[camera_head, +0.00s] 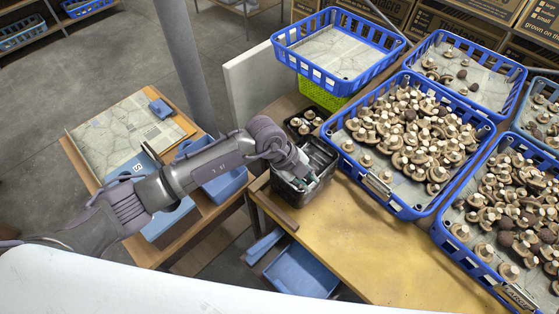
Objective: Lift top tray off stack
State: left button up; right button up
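A stack of small black trays (322,160) stands at the left edge of the yellow-topped table. My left arm reaches in from the left and its gripper (300,179) points down at the stack's near left side. The fingertips are at or inside the top tray's rim; I cannot tell if they touch it. The fingers are small and partly hidden, so their opening is unclear. The top tray looks empty where it shows. My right gripper is not in view.
Another black tray with mushrooms (303,122) sits just behind the stack. A large blue crate of mushrooms (398,209) stands close on the right, with more crates beyond. A white panel (250,82) rises behind. The yellow tabletop (350,250) in front is clear.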

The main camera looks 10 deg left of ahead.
aim_at(283, 180)
pick_arm(q)
jog(key=w+a+n+y, duration=0.1)
jog(key=w+a+y, duration=0.25)
jog(key=a, duration=0.45)
jog(key=shift+t+y, duration=0.4)
jog(key=shift+y, duration=0.15)
jog(key=f+b, duration=0.4)
jog(key=f, duration=0.1)
jog(key=w+d+f+b, duration=0.1)
jog(key=f+b, duration=0.1)
jog(key=f, duration=0.1)
jog(key=shift+b, duration=0.4)
jog(key=shift+r, duration=0.1)
grip_shut()
